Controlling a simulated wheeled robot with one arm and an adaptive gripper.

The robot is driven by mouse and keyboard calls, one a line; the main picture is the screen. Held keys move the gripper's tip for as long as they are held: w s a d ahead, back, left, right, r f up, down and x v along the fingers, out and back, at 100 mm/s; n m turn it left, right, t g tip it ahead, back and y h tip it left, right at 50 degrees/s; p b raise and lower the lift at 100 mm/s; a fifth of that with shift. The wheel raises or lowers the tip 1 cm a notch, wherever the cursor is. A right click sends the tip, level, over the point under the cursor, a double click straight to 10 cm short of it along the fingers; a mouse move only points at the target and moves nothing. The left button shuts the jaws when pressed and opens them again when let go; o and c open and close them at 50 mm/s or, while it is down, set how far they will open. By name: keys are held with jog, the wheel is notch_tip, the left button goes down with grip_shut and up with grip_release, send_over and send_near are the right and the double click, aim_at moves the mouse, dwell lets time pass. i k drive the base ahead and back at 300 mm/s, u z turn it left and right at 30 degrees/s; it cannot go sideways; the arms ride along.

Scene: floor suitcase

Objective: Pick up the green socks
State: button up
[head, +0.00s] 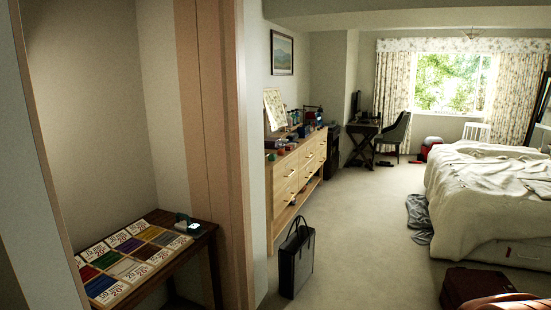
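I cannot make out any green socks in the head view. A dark reddish-brown suitcase (472,284) lies on the carpet at the bottom right, cut off by the frame edge. A brown rounded shape (508,303) lies in front of it; I cannot tell what it is. Some dark grey cloth (419,215) lies crumpled on the floor beside the bed. My gripper is not in view.
A black bag (296,259) stands upright before the wooden dresser (287,185). A door frame (218,150) and a small table (206,240) with colour samples are at left. The unmade bed (485,200) is at right. Carpet (365,240) between bag and bed is clear.

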aim_at(272, 157)
jog(key=k, duration=0.3)
jog(key=z, duration=0.65)
jog(key=i, duration=2.1)
jog(key=z, duration=0.2)
jog(key=i, duration=1.75)
jog(key=u, duration=0.4)
jog(key=i, duration=1.45)
jog(key=u, duration=1.75)
jog(key=i, duration=0.95)
jog(key=u, duration=1.05)
jog(key=i, duration=0.25)
jog(key=u, duration=0.05)
